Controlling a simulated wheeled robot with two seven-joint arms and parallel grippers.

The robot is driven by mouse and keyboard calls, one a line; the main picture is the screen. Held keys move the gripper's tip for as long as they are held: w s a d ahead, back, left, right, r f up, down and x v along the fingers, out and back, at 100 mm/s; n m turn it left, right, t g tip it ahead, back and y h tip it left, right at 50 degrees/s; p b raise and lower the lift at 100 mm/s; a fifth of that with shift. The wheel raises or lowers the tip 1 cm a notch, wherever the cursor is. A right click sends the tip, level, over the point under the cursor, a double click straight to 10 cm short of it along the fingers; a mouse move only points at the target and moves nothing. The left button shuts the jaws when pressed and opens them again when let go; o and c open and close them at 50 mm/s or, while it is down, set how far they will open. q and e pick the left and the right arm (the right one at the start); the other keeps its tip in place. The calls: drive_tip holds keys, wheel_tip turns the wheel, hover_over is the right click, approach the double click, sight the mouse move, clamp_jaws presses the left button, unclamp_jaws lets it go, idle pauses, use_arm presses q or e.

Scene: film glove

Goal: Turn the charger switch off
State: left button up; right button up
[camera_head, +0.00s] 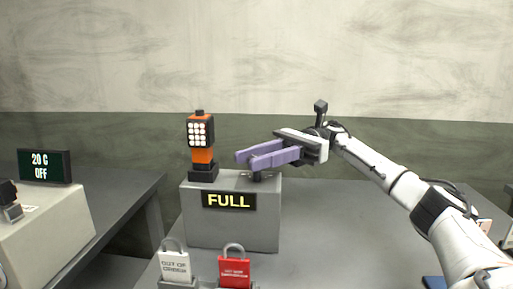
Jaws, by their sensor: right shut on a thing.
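The charger (232,235) is a grey box on the table, with a black display reading "FULL" in yellow on its front. An orange and black lamp (202,155) with a lit panel of round white lights stands upright on its top left. My right gripper (248,160), with purple fingers, reaches in from the right over the top right of the box. It is shut on the charger switch (257,177), a small dark part mostly hidden under the fingers. Which way the switch is set cannot be seen. My left gripper is not in view.
A white padlock-shaped tag (175,265) reading "OUT OF ORDER" and a red one (234,271) stand before the charger. At the left, another grey unit (50,235) has a display (45,166) reading "20 C OFF". The table right of the charger is mostly clear.

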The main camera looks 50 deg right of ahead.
drive_tip(key=shift+r+g, duration=0.1)
drive_tip(key=shift+g, duration=0.3)
drive_tip(key=shift+n, duration=0.3)
drive_tip(key=o, duration=1.1)
drive_tip(key=shift+c, duration=0.2)
wheel_tip(320, 180, up, 10)
drive_tip(key=shift+p, duration=0.5)
